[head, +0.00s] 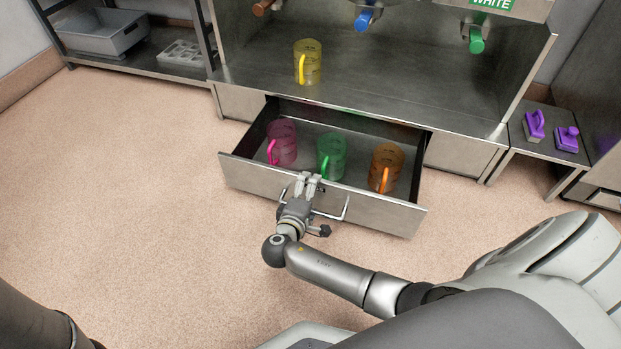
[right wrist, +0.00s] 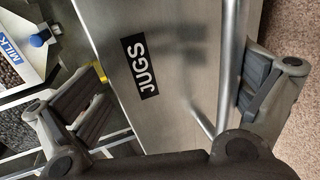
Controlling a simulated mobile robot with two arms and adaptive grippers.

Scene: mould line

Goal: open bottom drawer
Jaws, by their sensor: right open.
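The bottom drawer (head: 240,174) of the steel bench stands pulled out. A pink jug (head: 282,140), a green jug (head: 331,157) and an orange jug (head: 387,165) stand in it. Its bar handle (head: 345,210) is on the front panel, partly hidden by my right gripper (head: 308,184). In the right wrist view the drawer front with its JUGS label (right wrist: 140,66) and the handle bar (right wrist: 227,65) lie between my spread fingers. The right gripper is open at the handle; I cannot tell whether it touches it. My left gripper is out of view.
A yellow jug (head: 308,62) stands on the bench above. A low side table (head: 540,148) with purple-handled tools is at the right. A rack (head: 130,55) with a grey bin is at the back left. The floor left of the drawer is clear.

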